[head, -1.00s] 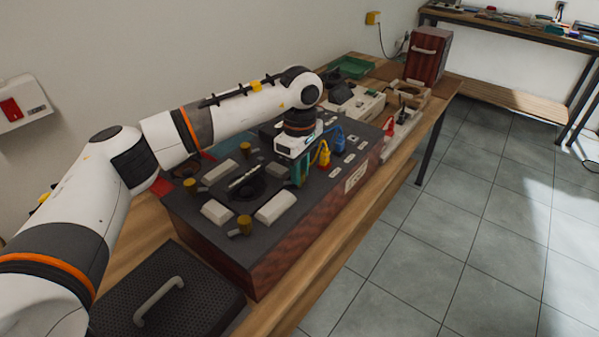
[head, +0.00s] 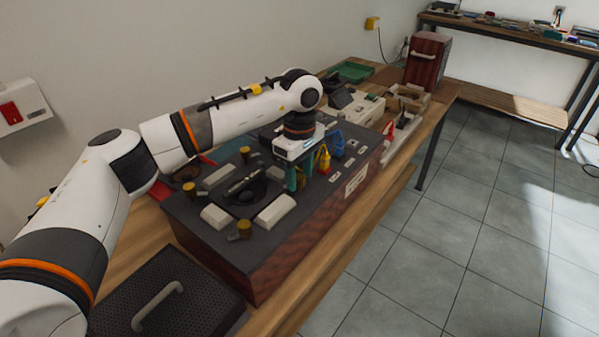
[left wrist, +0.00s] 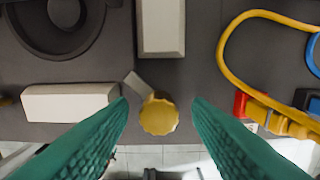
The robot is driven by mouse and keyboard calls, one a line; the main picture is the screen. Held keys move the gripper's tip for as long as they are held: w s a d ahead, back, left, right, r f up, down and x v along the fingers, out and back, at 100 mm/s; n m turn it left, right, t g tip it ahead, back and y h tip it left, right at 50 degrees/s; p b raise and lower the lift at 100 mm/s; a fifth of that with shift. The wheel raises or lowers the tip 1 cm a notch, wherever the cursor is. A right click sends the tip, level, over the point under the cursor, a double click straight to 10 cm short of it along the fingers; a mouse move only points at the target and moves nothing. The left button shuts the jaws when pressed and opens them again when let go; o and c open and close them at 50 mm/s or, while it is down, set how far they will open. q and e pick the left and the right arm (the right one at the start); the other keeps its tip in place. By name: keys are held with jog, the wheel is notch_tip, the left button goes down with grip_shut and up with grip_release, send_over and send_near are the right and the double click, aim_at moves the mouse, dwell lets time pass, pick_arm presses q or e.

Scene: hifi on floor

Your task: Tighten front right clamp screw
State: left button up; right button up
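The left wrist view shows a yellow ribbed clamp screw knob (left wrist: 159,114) with a small grey tab beside it, near an edge of the dark device top (left wrist: 205,50). My left gripper (left wrist: 161,103) is open, one green finger on each side of the knob, with a gap on both sides. I cannot tell whether the tips reach knob height. In the head view my left gripper (head: 297,180) hangs over the right part of the dark device (head: 215,240) and hides this knob. Three similar brass knobs show there: left (head: 190,188), back (head: 245,152) and front (head: 244,227). My right gripper is out of view.
Pale blocks (head: 275,212) surround a round dark well on the device top. Yellow (head: 323,158) and blue (head: 338,140) cable plugs stand close to the right of my left gripper. A black perforated cover with a handle (head: 158,306) lies at front left. Open floor is at right.

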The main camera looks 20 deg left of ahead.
aim_at(299, 177)
pick_arm(q)
notch_tip(299, 177, up, 12)
jog(key=b, duration=0.1)
dwell(0.5)
dwell(0.4)
